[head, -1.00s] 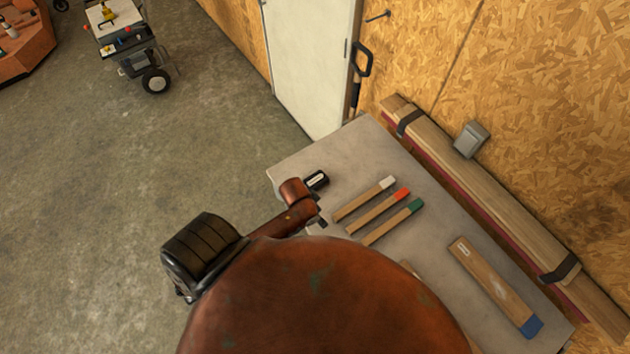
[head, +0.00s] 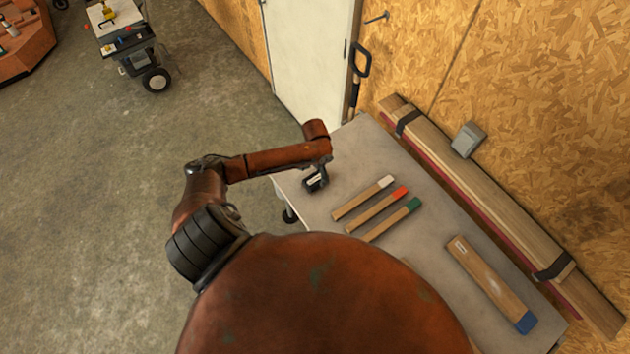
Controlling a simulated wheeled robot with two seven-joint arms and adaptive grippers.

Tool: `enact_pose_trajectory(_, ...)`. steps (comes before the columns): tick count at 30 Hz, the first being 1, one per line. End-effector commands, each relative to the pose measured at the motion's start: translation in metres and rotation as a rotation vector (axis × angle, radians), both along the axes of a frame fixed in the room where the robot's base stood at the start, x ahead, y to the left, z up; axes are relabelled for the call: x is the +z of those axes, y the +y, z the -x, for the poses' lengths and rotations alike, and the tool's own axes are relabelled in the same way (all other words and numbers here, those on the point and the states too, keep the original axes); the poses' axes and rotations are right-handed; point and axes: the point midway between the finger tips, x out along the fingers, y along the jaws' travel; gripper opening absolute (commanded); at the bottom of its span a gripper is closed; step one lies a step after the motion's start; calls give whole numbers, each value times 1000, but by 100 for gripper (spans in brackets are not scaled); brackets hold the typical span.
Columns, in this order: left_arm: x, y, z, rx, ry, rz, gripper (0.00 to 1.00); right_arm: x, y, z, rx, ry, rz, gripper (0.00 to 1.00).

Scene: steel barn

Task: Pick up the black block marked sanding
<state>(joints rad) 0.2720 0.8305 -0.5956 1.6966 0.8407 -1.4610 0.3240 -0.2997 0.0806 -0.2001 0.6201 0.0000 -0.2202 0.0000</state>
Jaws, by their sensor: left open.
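The black block (head: 314,183) with a pale label lies near the left edge of the grey table (head: 352,163). The label is too small to read. My left gripper (head: 319,172) is directly over the block and open, with its dark fingers pointing down. The fingers and the end of the arm cover part of the block, and I cannot tell whether they touch it. My right gripper is not in view.
Wooden sticks with white (head: 385,182), red (head: 400,192) and green (head: 414,204) ends lie right of the block. A blue-ended board (head: 487,280) lies nearer. Strapped planks (head: 480,190) run along the wall. Bare table lies between the block and the planks.

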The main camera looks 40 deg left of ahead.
Motion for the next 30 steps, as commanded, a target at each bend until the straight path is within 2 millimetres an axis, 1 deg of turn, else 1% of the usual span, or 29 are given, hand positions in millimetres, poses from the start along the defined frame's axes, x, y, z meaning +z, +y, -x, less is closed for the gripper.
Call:
enact_pose_trajectory(5, -24, -1, 2, 0, 2, 0, 65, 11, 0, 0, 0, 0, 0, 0)
enact_pose_trajectory(9, -41, -1, 2, -1, 1, 0, 65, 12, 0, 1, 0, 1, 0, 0)
enact_pose_trajectory(12, -46, 0, 1, -2, -1, -2, 65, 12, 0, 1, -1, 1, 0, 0)
enact_pose_trajectory(18, -47, 0, 1, -3, -1, -2, 65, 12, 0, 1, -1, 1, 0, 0)
enact_pose_trajectory(30, -47, 0, 2, -2, -1, -1, 38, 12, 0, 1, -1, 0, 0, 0)
